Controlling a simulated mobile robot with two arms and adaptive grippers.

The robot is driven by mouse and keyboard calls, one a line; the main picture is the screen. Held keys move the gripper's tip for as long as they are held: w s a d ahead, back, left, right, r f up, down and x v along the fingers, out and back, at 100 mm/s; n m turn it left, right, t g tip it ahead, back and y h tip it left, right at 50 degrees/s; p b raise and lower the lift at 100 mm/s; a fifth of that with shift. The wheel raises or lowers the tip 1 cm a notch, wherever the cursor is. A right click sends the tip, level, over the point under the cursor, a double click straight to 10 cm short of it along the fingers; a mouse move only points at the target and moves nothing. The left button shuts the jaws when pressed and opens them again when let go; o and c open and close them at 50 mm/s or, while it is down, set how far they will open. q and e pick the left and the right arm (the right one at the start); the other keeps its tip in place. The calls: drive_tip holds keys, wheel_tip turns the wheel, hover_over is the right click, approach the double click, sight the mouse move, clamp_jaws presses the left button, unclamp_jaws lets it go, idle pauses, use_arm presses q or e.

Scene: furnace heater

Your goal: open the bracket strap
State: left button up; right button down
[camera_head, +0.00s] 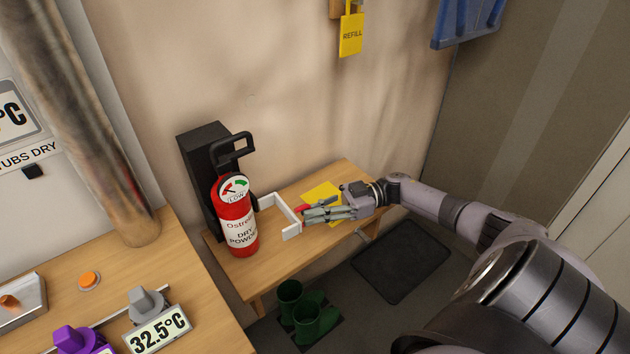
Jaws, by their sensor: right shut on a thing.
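A red fire extinguisher (235,217) with a black handle stands upright on the wooden bench, in front of a black bracket (203,160). The white bracket strap (280,209) juts out to the right of the extinguisher, bent at an angle and swung away from its front. My right gripper (311,213) is at the strap's outer end, shut on the red tab (302,209) there. The fingers partly hide the tab. My left gripper is not in view.
A yellow sheet (322,194) lies on the bench (345,173) behind my right gripper. Green boots (312,317) and a dark mat (400,260) are on the floor. A wooden counter (190,290) with a 32.5°C display (157,332) fills the lower left. A yellow REFILL tag (351,36) hangs on the wall.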

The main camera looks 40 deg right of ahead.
idle(0.3)
drive_tip(key=c, duration=1.7)
unclamp_jaws()
drive_tip(key=shift+w+a, duration=0.1)
drive_tip(key=shift+w, duration=0.1)
drive_tip(key=shift+s, duration=0.1)
drive_tip(key=shift+v, duration=6.05)
